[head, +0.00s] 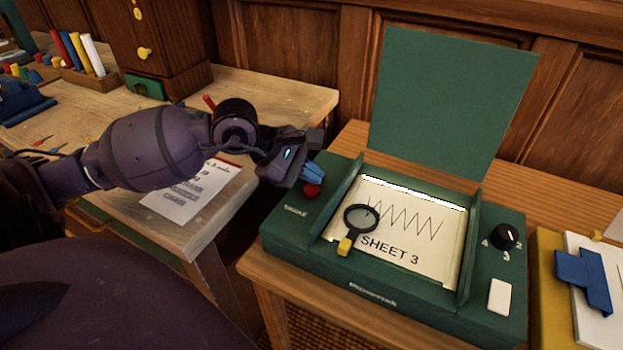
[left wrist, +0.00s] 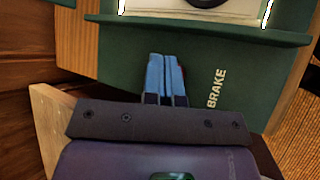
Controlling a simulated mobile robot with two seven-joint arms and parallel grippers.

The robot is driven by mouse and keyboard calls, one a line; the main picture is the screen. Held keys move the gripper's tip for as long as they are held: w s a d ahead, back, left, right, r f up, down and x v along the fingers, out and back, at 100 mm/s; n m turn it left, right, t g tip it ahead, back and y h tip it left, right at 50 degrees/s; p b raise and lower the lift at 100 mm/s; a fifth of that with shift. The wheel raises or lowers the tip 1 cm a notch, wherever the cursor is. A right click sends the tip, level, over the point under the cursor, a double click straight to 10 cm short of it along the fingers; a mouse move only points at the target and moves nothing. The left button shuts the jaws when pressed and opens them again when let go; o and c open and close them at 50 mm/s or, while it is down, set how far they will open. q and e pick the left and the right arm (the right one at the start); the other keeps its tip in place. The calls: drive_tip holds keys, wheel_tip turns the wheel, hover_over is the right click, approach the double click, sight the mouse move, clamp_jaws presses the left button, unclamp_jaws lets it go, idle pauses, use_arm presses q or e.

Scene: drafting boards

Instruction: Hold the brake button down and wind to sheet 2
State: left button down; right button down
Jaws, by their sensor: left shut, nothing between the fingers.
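The green drafting box (head: 300,232) shows SHEET 3 with a zigzag line in its lit window (head: 420,256). My left gripper (head: 315,173) is shut and empty, its blue fingertips just over the red brake button (head: 312,190) at the box's left. I cannot tell if they touch or press it. In the left wrist view the blue fingertips (left wrist: 165,72) mostly hide the button, beside the word BRAKE (left wrist: 216,88). A black knob (head: 506,236) with numbers 4, 3 and 2 around it is at the box's right. My right gripper is not in view.
A magnifier (head: 361,219) with a yellow handle end lies over the window. A green lid (head: 450,100) stands up behind. A white rocker (head: 499,296) is below the knob. A clipboard with a blue clip (head: 584,283) lies at the right. A paper (head: 190,192) lies on the left table.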

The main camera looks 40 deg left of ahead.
use_arm(q)
drive_tip(key=shift+f, duration=0.1)
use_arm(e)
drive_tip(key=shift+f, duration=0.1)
use_arm(q)
drive_tip(key=shift+f, duration=0.35)
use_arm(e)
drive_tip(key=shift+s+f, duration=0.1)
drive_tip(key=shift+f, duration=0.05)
